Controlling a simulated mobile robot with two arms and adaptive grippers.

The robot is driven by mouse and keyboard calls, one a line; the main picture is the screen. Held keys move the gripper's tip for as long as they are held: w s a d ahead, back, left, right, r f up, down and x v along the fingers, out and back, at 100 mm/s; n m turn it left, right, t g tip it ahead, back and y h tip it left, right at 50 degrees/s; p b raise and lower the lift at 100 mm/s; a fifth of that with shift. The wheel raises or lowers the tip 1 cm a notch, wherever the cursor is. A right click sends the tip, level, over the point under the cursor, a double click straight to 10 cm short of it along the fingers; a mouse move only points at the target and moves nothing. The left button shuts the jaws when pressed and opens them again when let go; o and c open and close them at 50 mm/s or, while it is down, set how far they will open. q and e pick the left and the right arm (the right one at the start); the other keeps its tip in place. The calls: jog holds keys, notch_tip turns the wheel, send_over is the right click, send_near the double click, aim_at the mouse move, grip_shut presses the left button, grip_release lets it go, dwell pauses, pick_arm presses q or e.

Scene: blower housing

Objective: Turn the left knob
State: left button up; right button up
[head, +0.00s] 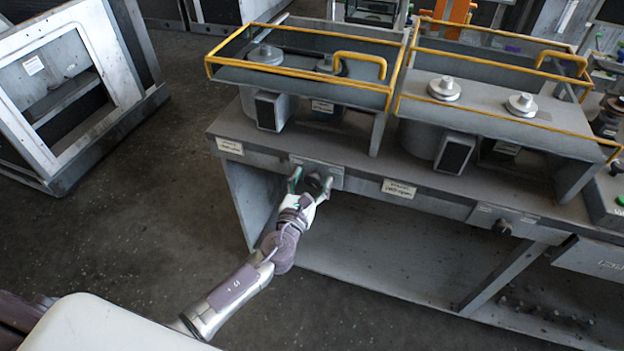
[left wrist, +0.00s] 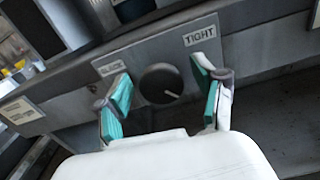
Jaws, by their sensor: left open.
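My left gripper (head: 307,182) is at this panel in the head view. In the left wrist view its teal-padded fingers (left wrist: 166,98) are open, one on each side of the knob, with visible gaps. My right gripper is not in view.
A second dark knob (head: 502,227) sits on a panel farther right along the bench (head: 440,195). Yellow-railed housings (head: 300,85) stand on top. A grey metal frame (head: 75,90) stands at left. The floor (head: 180,190) between is clear.

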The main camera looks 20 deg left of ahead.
pick_arm(q)
jog(key=c, duration=1)
jog(key=shift+c, duration=0.7)
jog(key=shift+n, duration=0.4)
